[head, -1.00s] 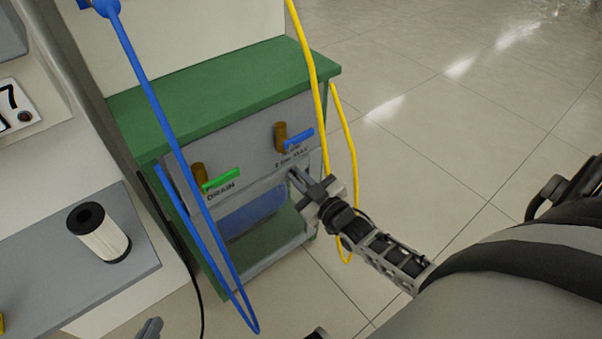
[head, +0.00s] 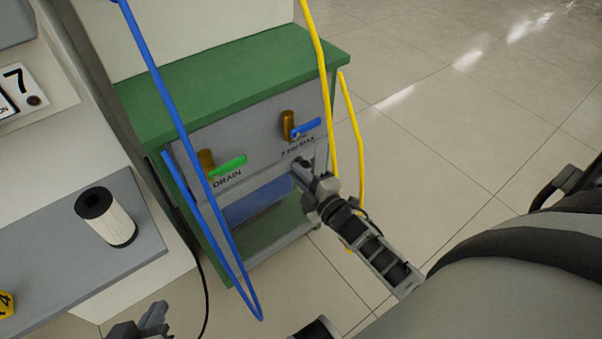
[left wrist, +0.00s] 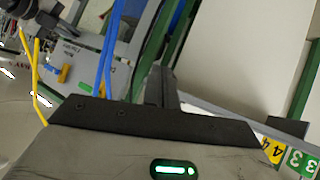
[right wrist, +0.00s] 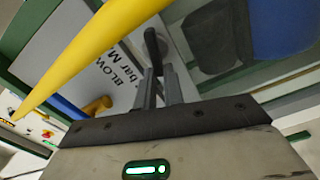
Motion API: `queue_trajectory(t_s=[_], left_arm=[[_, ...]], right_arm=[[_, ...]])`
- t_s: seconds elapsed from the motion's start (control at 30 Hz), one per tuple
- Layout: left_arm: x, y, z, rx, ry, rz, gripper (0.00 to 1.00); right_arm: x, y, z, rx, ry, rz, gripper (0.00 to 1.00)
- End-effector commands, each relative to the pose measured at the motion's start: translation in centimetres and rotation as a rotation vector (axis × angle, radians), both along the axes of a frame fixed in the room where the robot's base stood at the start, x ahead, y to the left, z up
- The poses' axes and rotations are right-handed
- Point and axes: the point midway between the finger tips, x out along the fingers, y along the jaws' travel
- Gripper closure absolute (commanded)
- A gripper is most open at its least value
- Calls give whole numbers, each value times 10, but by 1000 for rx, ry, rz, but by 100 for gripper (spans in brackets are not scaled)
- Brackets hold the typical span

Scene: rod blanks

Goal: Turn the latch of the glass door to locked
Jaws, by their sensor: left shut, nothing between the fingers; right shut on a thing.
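The glass door (head: 262,212) is the see-through front below the grey panel of the green stand. A blue tank (right wrist: 285,25) shows behind the glass in the right wrist view. The latch (right wrist: 154,42) is a dark handle at the door's upper part. My right gripper (right wrist: 159,80) is shut on the latch, with its upper part showing beyond the fingers. In the head view, my right gripper (head: 298,164) covers most of the latch. My left gripper (head: 155,318) is shut and empty at the bottom edge, away from the stand.
A green-handled valve (head: 228,166) marked DRAIN and a blue-handled valve (head: 303,128) sit on the panel above. A blue hose (head: 192,150) and a yellow hose (head: 324,95) hang before the stand.

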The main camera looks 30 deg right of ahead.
Motion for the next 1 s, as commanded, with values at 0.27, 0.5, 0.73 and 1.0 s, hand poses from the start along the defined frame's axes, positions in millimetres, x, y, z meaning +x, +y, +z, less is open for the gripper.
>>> queue_trajectory(t_s=[0.27,0.5,0.73,1.0], left_arm=[[-1,-4,3,-18,-35,-7,100],[-2,-4,5,-21,-50,-10,100],[-1,-3,6,-18,-58,-13,100],[-1,-3,7,-18,-62,-13,100]], right_arm=[[0,1,-6,-191,-15,0,100],[0,1,-8,-283,-22,0,100],[-1,1,-8,-315,-24,0,100],[0,1,-8,-318,-24,0,100]])
